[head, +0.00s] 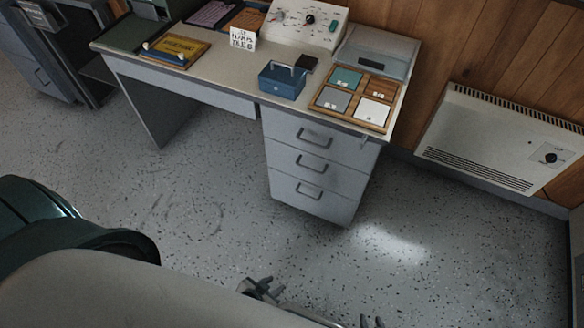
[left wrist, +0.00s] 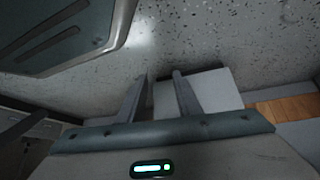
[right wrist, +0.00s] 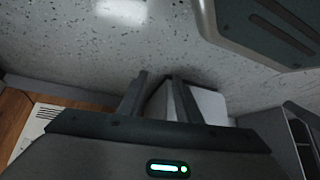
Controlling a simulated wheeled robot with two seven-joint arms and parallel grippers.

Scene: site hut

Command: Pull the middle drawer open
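The grey desk's drawer pedestal has three stacked drawers. The middle drawer (head: 342,174) is shut, its face flush with the others, and its dark bar handle (head: 312,166) faces me. My left gripper (head: 262,287) is low in the head view, in front of the pedestal and well apart from it. My right gripper (head: 372,321) shows only its fingertips at the bottom edge. Both are empty, with a gap between the fingers in the left wrist view (left wrist: 159,76) and the right wrist view (right wrist: 159,77). A pale block beyond the fingers in both wrist views looks like the pedestal.
The desktop (head: 220,64) holds a blue box (head: 281,85), a wooden tray (head: 350,117) and a control panel (head: 306,20). A wall heater (head: 480,155) is to the right. A dark green rounded object (head: 35,215) is at left. The speckled floor (head: 215,190) before the drawers is clear.

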